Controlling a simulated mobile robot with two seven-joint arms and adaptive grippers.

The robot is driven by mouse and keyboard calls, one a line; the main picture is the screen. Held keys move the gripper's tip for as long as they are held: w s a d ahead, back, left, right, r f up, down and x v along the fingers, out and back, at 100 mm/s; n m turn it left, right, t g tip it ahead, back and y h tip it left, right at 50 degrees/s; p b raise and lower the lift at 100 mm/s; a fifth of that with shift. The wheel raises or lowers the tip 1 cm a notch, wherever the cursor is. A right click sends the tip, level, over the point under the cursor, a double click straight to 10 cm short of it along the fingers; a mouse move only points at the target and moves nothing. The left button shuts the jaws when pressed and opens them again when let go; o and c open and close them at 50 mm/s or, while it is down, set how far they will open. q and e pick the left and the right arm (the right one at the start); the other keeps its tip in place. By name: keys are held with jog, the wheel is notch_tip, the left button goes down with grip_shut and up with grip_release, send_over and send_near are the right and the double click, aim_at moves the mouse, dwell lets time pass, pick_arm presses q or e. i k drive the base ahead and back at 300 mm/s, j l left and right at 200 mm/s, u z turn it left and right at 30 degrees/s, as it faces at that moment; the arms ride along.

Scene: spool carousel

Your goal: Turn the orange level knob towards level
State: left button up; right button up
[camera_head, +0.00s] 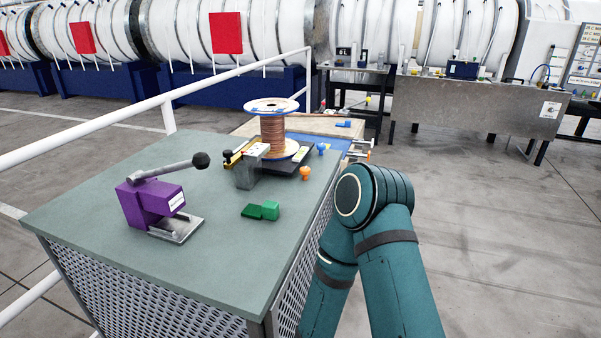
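A small orange knob (305,173) stands at the front right corner of the dark base (293,162) under the copper wire spool (272,133), near the table's right edge. A similar blue knob (321,148) is just behind it. The spool has white flanges and stands upright. Any level markings are too small to read. Neither of my grippers shows. A teal bent arm of mine is at the lower right, its elbow in front of the table's right side and apart from the orange knob.
A metal workbench (470,115) stands at the back right. The floor to the right is clear.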

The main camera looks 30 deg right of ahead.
aim_at(306, 170)
jog(key=k+l, duration=0.15)
jog(key=l, duration=0.2)
jog(key=k+l, duration=0.2)
jog(key=l, duration=0.7)
jog(key=i+l+z, duration=0.1)
jog(key=l, duration=0.4)
